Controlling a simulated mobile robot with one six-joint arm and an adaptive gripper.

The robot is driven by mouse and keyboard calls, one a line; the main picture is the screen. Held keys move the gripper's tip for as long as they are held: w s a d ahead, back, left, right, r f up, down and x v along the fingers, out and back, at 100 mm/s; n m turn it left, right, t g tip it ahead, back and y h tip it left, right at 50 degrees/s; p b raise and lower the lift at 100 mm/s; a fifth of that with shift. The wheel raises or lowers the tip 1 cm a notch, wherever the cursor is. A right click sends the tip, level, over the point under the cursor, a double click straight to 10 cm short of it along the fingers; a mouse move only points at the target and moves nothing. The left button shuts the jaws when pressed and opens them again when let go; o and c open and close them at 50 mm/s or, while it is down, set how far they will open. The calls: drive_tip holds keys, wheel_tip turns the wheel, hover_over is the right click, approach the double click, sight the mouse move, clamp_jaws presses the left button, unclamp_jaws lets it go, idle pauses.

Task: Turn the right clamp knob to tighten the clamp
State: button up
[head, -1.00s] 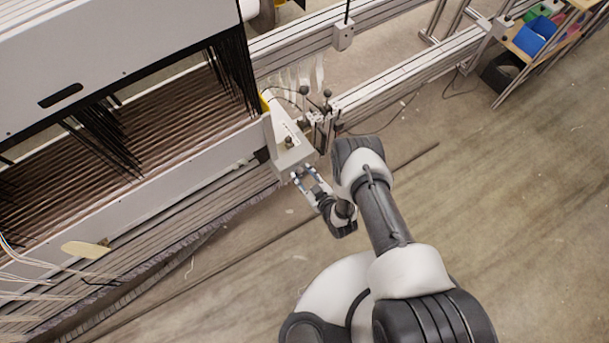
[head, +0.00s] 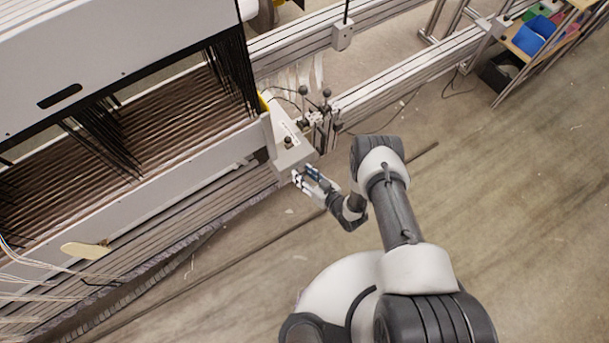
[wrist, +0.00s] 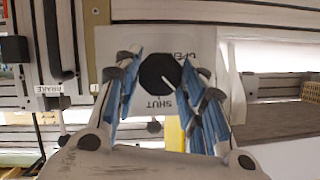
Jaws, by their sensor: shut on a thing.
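The right clamp knob (wrist: 158,73) is a round black dial with a pale pointer line, on a white plate (wrist: 200,45) lettered OPEN above and SHUT below. The pointer line slants toward the lower right in the wrist view. My gripper (wrist: 157,75) has its blue-padded fingers on the left and right sides of the knob and is shut on it. In the head view my gripper (head: 304,177) is at the near face of the white clamp housing (head: 290,152). The knob itself is hidden in that view.
The loom frame with brown warp threads (head: 150,120) fills the left. Black ball-ended levers (head: 320,108) rise behind the housing, beside metal rails (head: 410,80). A rack with blue bins (head: 535,38) stands far right. The floor on the right is mostly clear.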

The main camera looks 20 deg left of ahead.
drive_tip(key=m+g+y, duration=0.1)
drive_tip(key=m, duration=0.2)
drive_tip(key=shift+w+d+y, duration=0.1)
drive_tip(key=shift+w+y, duration=0.05)
drive_tip(key=shift+y, duration=0.15)
drive_tip(key=shift+f+m+g+y, duration=0.1)
drive_tip(key=shift+m+g+y, duration=0.4)
drive_tip(key=shift+m, duration=0.6)
drive_tip(key=shift+w, duration=0.1)
drive_tip(key=o, duration=1.1)
drive_tip(key=shift+c, duration=0.2)
drive_tip(key=v, duration=1.2)
drive_tip(key=shift+f, duration=0.2)
